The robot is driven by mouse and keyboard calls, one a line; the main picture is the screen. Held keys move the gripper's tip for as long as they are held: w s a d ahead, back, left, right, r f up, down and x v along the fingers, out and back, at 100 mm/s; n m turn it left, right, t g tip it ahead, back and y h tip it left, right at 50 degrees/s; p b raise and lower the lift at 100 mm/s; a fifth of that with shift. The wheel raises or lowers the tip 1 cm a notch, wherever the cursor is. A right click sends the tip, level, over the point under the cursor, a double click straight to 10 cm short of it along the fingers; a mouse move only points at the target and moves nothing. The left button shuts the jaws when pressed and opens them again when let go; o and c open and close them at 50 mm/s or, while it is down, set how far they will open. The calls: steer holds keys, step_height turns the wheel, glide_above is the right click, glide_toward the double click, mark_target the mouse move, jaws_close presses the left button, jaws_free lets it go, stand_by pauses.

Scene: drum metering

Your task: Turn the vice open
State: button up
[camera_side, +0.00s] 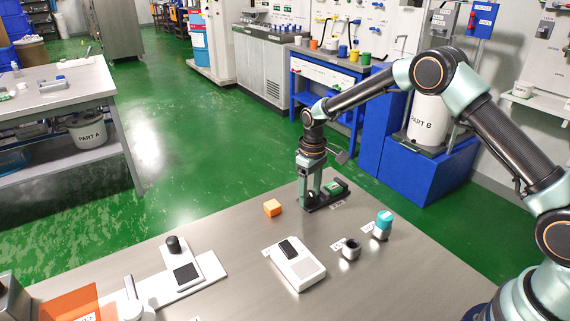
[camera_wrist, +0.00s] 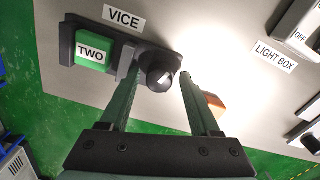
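The vice (camera_side: 335,187) is a dark base at the far edge of the steel table. In the wrist view it has a black jaw end (camera_wrist: 67,42), a green block marked TWO (camera_wrist: 92,52) beside that end, and a round black knob (camera_wrist: 157,66). My gripper (camera_side: 309,195) points down over the knob end of the vice. In the wrist view my gripper (camera_wrist: 160,78) has its fingers apart, one on each side of the knob. A small gap shows between the knob and the right finger; contact on the left side cannot be told.
An orange block (camera_side: 272,207) lies left of the vice and shows beside the right finger in the wrist view (camera_wrist: 214,103). A white light box (camera_side: 301,268), a dark cup (camera_side: 350,250) and a teal-topped container (camera_side: 383,222) stand nearer. Bare table lies between them.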

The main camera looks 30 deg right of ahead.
mark_target(310, 192)
steer(key=shift+d, duration=0.1)
steer(key=m, duration=0.4)
steer(key=shift+f, duration=0.1)
steer(key=m, duration=0.8)
steer(key=shift+m, duration=0.4)
steer(key=m, duration=0.4)
step_height(310, 192, up, 12)
steer(key=s+d+r+n+t, duration=0.1)
steer(key=s+r+n+t, duration=0.1)
steer(key=s+r+n, duration=0.3)
steer(key=s+r+n+t, duration=0.2)
steer(key=s+r+n, duration=0.3)
steer(key=s, duration=0.8)
steer(key=shift+d+r, duration=0.4)
steer(key=shift+r, duration=1.3)
